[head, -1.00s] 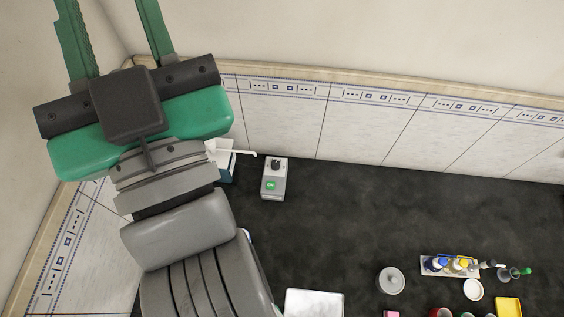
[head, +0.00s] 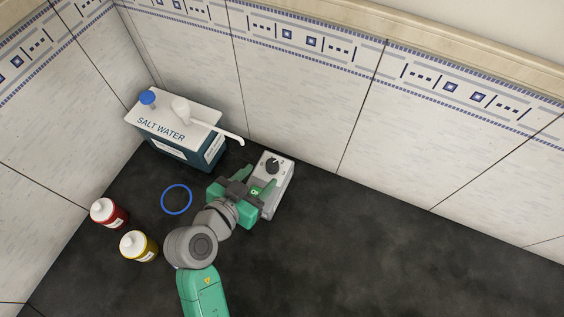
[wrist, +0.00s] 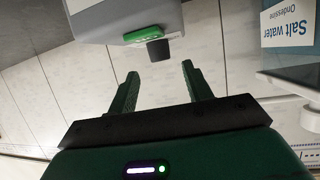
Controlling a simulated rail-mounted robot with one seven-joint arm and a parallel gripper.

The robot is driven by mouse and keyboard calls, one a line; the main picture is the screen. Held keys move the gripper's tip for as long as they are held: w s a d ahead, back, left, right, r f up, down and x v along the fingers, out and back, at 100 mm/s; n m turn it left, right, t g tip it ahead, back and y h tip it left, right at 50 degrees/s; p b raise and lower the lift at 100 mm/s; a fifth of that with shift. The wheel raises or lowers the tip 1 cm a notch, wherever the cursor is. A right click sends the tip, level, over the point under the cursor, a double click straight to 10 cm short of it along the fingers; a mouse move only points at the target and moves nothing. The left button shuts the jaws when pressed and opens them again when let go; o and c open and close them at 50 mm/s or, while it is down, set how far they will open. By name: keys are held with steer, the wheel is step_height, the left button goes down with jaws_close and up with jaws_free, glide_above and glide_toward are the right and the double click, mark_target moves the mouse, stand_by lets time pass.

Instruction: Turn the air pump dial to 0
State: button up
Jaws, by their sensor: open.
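The air pump (head: 283,187) is a small pale grey box on the dark bench, near the back wall. Its dark round dial (head: 273,165) is on the top face, with a light pointer mark too small to read.
A salt water box (head: 178,130) with a white spout (head: 215,125) and blue cap stands left of the pump. A blue ring (head: 176,199), a red bottle (head: 107,213) and a yellow bottle (head: 139,246) are on the bench at left. The bench right of the pump is clear.

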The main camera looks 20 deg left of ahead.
mark_target(271, 165)
steer(key=b+x, duration=0.1)
steer(key=x, duration=0.6)
steer(key=shift+r, duration=0.1)
steer(key=c, duration=1)
